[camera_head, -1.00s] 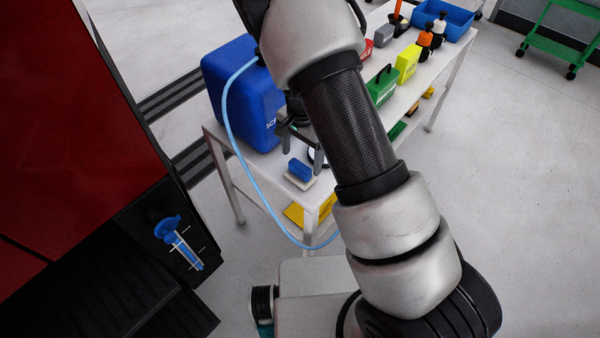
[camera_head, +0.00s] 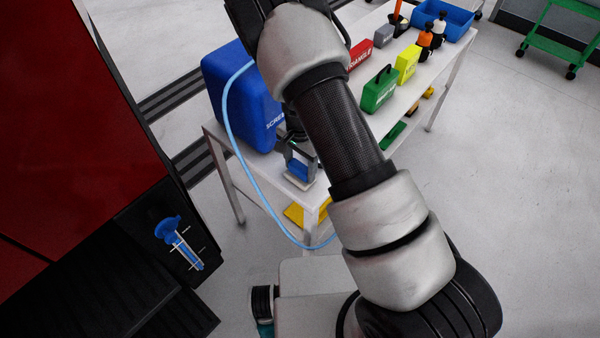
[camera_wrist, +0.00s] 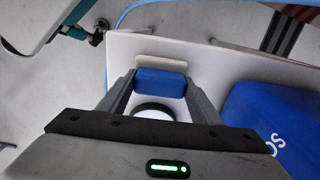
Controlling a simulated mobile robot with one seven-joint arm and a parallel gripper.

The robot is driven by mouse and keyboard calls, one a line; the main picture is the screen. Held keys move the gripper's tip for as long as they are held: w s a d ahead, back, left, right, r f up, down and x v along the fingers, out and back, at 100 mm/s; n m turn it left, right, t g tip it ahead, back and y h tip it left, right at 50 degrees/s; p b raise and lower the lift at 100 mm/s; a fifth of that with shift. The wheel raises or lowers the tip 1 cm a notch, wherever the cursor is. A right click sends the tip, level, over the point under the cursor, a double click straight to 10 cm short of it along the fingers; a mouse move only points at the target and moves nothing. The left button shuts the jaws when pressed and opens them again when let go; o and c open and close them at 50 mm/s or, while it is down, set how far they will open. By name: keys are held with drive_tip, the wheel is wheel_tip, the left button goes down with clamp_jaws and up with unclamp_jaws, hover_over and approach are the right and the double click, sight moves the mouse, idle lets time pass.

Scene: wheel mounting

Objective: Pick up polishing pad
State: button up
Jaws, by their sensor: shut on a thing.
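The polishing pad (camera_head: 298,173) is a small block with a blue top and a pale base. It is at the near end of the white table, in front of the blue canister. My gripper (camera_head: 299,164) is around its blue part, with one finger at each side. In the wrist view the pad (camera_wrist: 160,82) sits between the fingertips of my gripper (camera_wrist: 161,88), and its pale base shows beyond the blue part. The jaws are shut on it. I cannot tell whether its base still touches the table.
A big blue canister (camera_head: 238,95) stands close beside my gripper, with a light blue hose (camera_head: 228,125) looping down in front. Green (camera_head: 380,92), yellow (camera_head: 407,63) and red (camera_head: 360,54) boxes stand further along the white table (camera_head: 419,88). A round white item (camera_wrist: 154,112) lies under my gripper.

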sight(300, 165)
wheel_tip(300, 165, up, 10)
drive_tip(key=shift+r, duration=0.1)
idle(0.4)
